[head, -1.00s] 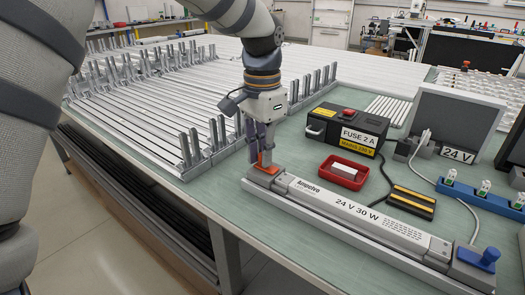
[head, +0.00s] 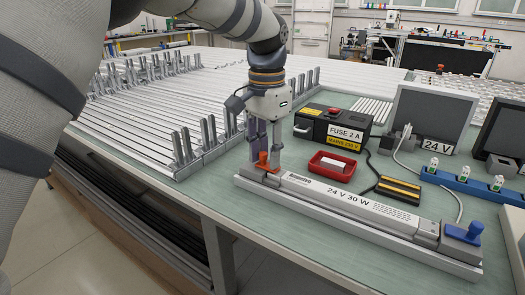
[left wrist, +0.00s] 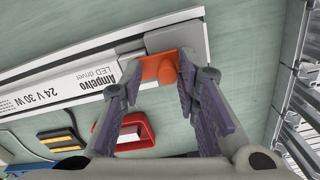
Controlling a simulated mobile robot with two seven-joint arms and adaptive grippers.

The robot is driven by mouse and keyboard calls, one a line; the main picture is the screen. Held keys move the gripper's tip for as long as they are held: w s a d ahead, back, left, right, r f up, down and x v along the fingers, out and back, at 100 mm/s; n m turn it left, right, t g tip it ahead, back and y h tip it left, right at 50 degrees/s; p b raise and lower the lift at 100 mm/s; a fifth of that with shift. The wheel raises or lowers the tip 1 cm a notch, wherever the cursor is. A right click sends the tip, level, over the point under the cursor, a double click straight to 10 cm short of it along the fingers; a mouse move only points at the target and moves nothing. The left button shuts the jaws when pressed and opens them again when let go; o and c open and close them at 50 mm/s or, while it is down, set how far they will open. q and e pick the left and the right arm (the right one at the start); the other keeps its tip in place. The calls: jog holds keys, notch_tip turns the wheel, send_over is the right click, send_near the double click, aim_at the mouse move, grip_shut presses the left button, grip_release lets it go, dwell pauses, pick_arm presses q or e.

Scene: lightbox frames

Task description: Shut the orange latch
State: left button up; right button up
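The orange latch (head: 263,161) sits at the left end of a long white LED driver (head: 345,203) marked "24 V 30 W". It has a flat part and a rounded knob. My left gripper (head: 263,149) points down over this end, one finger on each side of the latch. In the left wrist view, the latch (left wrist: 150,67) lies between the tips of my left gripper (left wrist: 159,75), which are spread apart. Whether either fingertip touches it I cannot tell. A blue latch (head: 464,233) is on the driver's right end. My right gripper is out of view.
A red tray (head: 333,167) with a white block stands behind the driver. Metal rails with uprights (head: 190,148) lie to the left. The table's front edge (head: 270,240) runs close before the driver.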

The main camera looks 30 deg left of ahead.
pick_arm(q)
notch_tip(320, 180, up, 12)
dwell(0.6)
